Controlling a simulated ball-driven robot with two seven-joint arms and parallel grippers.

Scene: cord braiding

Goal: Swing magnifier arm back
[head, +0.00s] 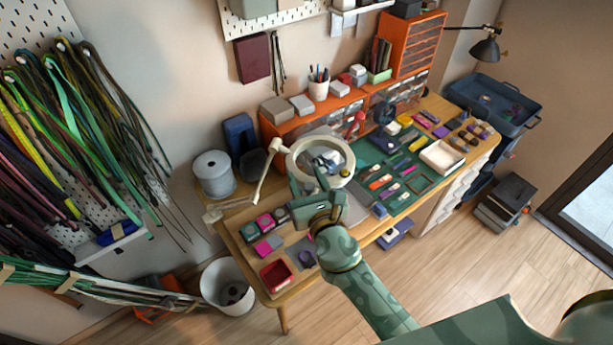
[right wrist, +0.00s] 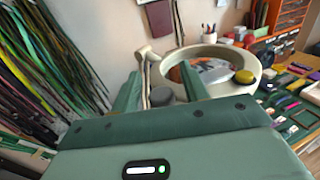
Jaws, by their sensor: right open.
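The magnifier is a cream ring lamp (head: 345,148) over the back middle of the workbench. Its thin jointed cream arm (head: 262,178) runs down to the left bench end. In the right wrist view the ring (right wrist: 258,72) stands just beyond the fingers, and part of the cream arm (right wrist: 146,66) shows at and between them. My right gripper (head: 308,180) is open at the near left side of the ring. Its fingers (right wrist: 162,78) have a grey knob (right wrist: 161,96) in the gap between them; I cannot tell whether they touch anything. My left gripper is out of view.
The wooden workbench (head: 365,232) carries a green mat (head: 408,205) with small coloured pieces, a white tray (head: 441,157) and a red box (head: 277,276). A grey spool (head: 214,174) stands left of the magnifier. Cords (head: 75,120) hang at left.

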